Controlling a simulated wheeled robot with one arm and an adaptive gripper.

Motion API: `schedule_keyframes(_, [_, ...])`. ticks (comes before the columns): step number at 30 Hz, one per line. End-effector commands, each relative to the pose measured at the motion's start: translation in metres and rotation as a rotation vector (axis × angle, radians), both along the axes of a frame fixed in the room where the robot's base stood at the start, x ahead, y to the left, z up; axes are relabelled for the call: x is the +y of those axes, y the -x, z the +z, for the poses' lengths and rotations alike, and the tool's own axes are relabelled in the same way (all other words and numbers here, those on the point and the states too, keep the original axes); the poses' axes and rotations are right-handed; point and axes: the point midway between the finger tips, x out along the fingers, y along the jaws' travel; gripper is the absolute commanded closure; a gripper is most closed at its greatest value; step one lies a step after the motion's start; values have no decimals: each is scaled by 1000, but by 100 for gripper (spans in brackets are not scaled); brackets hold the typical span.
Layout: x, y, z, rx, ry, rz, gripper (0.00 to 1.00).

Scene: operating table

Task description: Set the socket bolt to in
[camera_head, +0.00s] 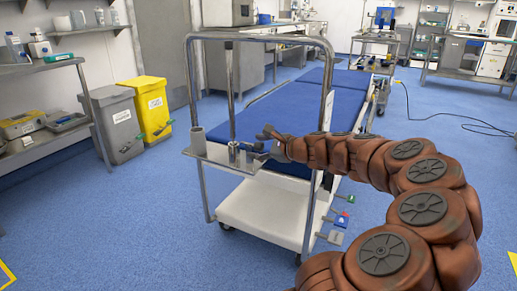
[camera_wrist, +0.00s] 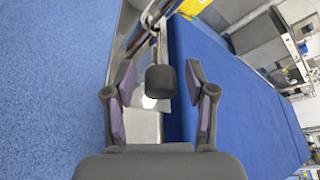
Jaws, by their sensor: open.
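A dark cylindrical knob (camera_wrist: 161,80) on a metal shaft shows in the wrist view, and I take it for the socket bolt. It lies between the two fingers of my gripper (camera_wrist: 161,92), with gaps on both sides. My gripper is open and holds nothing. In the head view my gripper (camera_head: 268,143) is beside the metal socket (camera_head: 233,152) on the end plate of the operating table (camera_head: 290,112). An upright pole rises from that socket. The bolt is too small there to tell how far in it sits.
A metal hoop frame (camera_head: 192,85) stands around the table's near end, close to my arm. A white base (camera_head: 265,212) with coloured pedals is below. Grey (camera_head: 113,123) and yellow bins (camera_head: 150,107) stand at left.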

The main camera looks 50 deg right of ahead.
Motion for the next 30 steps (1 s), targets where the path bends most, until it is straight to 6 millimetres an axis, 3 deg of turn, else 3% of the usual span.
schedule_keyframes(7, [0, 0, 0, 0, 0, 0, 46])
schedule_keyframes(23, [0, 0, 0, 0, 1, 0, 100])
schedule_keyframes(30, [0, 0, 0, 0, 1, 0, 100])
